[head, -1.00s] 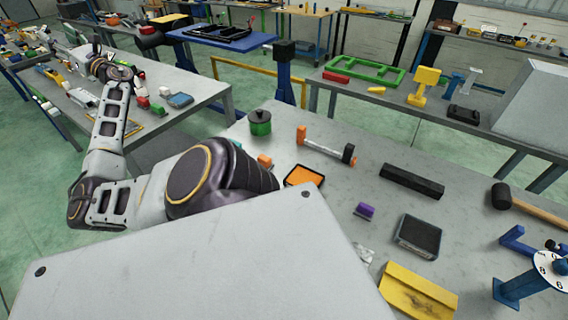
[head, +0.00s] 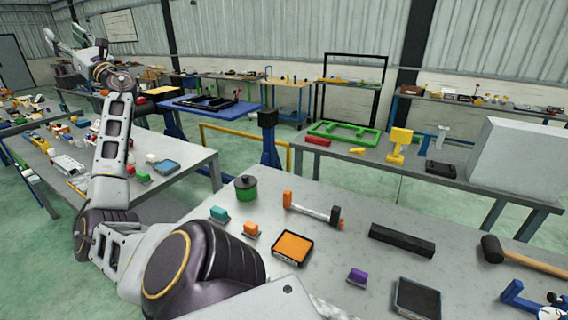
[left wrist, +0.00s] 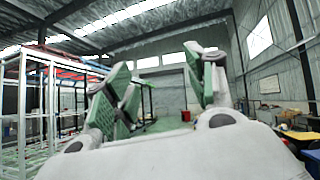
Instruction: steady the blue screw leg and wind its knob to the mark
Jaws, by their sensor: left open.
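The blue screw leg (head: 515,294) is at the lower right edge of the head view, on the near grey table. Only part of its blue frame and a sliver of its white numbered dial (head: 550,313) show; the rest is cut off by the frame. My left gripper (head: 70,32) is raised at the upper left of the head view, far from the leg. In the left wrist view its green-padded fingers (left wrist: 163,88) stand apart with nothing between them. My right gripper is not in view.
The near table (head: 345,250) holds an orange-topped box (head: 292,247), a black bar (head: 402,242), a purple block (head: 357,276), a dark box (head: 416,298) and a mallet (head: 522,256). A green frame (head: 343,133) lies on the table behind. Free floor separates the tables.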

